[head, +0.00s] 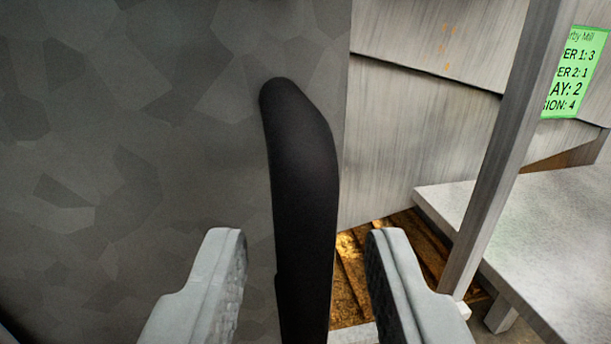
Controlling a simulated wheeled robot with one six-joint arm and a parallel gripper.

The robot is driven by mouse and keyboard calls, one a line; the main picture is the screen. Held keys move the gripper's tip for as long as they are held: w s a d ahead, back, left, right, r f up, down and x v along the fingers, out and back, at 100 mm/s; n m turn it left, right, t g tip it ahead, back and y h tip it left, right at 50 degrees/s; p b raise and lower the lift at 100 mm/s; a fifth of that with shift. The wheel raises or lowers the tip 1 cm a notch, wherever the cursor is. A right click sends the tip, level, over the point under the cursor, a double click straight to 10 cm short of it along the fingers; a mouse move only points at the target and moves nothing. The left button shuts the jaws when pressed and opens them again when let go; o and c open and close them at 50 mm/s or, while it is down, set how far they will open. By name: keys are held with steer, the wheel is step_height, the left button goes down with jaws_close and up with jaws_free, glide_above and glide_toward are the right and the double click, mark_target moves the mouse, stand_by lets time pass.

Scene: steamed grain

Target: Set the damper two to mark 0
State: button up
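A black, rounded handle (303,190) stands nearly upright in the middle of the head view, in front of a grey mottled panel. I cannot tell from this view whether it belongs to damper two, and no mark scale shows. My gripper (308,265) is open, with one grey finger on each side of the handle's lower part. Gaps show between the handle and both fingers. The handle's lower end runs out of the picture. A green sign (575,72) at the upper right is cut off; its readable parts include "ER 2: 1".
The grey mottled panel (130,130) fills the left half. A slanted metal post (510,150) and a pale tabletop (545,220) stand at the right. A metal wall (420,120) is behind, with brown wooden slats (350,270) low down between panel and table.

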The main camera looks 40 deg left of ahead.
steer(key=shift+x, duration=1.1)
steer(key=shift+c, duration=0.4)
jaws_close()
